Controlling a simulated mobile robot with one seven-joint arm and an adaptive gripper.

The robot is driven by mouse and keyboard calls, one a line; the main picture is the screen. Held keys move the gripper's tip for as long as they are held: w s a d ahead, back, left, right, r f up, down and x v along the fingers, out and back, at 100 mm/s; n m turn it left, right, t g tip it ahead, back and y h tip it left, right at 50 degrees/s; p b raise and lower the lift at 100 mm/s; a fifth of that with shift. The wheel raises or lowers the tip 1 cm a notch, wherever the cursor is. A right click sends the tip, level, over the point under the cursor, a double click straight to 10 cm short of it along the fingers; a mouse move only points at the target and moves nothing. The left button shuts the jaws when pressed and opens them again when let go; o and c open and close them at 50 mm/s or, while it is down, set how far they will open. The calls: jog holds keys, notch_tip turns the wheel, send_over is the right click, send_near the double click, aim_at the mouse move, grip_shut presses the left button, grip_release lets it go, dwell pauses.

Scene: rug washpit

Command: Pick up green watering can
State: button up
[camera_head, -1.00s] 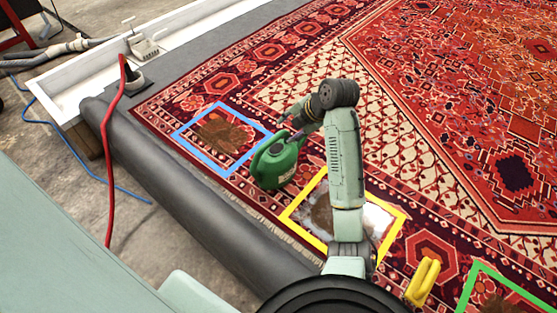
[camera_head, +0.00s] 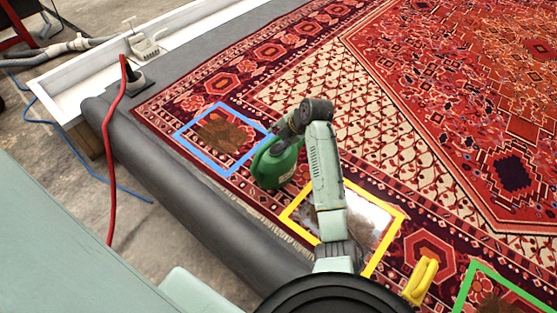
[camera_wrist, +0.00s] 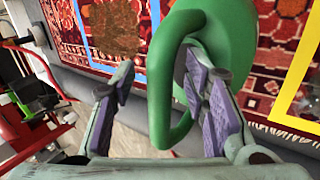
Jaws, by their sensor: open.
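The green watering can (camera_head: 275,170) stands on the red patterned rug, between the blue frame and the yellow frame. In the wrist view its body and looped handle (camera_wrist: 161,95) fill the upper middle. My gripper (camera_wrist: 165,90) is open, with its purple-padded fingers apart. The handle loop lies between the two fingers, closer to the right finger, which overlaps the can's body. Whether that finger touches the can I cannot tell. In the head view my wrist is over the can and hides its top and my fingertips.
A blue frame (camera_head: 177,135) surrounds a brown stain, and a yellow frame (camera_head: 292,219) surrounds a whitish patch. A yellow object (camera_head: 423,277) and a green frame (camera_head: 472,281) are at lower right.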

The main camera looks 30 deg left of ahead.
jog(key=shift+c, duration=0.2)
grip_shut()
dwell(0.7)
jog(key=shift+r, duration=0.2)
